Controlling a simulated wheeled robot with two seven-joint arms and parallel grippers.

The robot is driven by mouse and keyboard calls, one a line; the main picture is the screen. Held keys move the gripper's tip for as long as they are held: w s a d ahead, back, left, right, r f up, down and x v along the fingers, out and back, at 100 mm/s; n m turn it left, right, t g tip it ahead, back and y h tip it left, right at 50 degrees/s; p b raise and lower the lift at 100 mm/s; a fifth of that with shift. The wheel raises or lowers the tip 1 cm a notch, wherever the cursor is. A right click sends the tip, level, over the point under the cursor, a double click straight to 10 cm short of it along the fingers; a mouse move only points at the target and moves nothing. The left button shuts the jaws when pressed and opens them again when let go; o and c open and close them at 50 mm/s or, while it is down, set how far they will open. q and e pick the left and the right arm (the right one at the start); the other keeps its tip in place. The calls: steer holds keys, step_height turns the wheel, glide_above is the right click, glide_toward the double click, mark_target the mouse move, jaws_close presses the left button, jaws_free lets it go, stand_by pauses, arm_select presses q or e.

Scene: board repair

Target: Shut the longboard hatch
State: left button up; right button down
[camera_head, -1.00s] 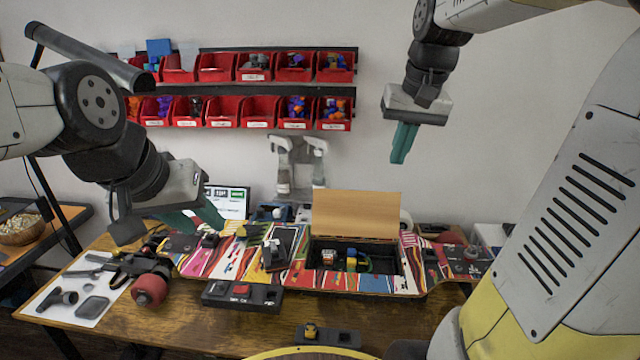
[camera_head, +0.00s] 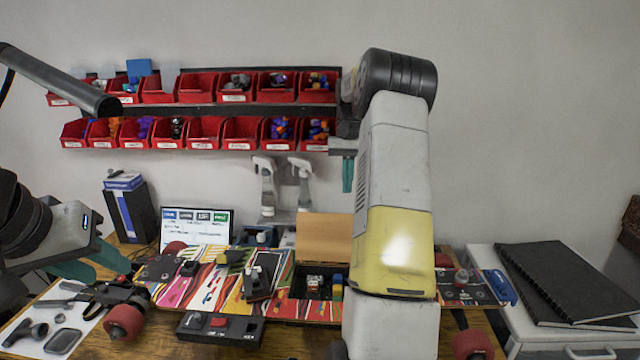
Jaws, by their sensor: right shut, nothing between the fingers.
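The longboard (camera_head: 205,285) lies across the table with a colourful striped deck. Its hatch lid (camera_head: 324,238), a plain tan panel, stands open and upright at the back of the compartment (camera_head: 302,287). Small parts, one of them blue and yellow, sit inside the open compartment. My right arm crosses in front of the right part of the lid, the compartment and the board. My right gripper (camera_head: 347,174) is shut and empty above the lid, partly hidden by the arm. My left gripper (camera_head: 94,262) is open and empty at the left, near the board's left end.
Red bins (camera_head: 205,132) hang in two rows on the wall. A black control box (camera_head: 220,327) lies in front. A black notebook (camera_head: 570,280) lies on the right cabinet.

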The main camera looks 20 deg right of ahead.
steer(key=f, duration=0.5)
steer(key=s+f, duration=0.1)
steer(key=f, duration=0.1)
steer(key=shift+a+f, duration=0.15)
steer(key=shift+a, duration=0.1)
steer(key=shift+s, duration=0.1)
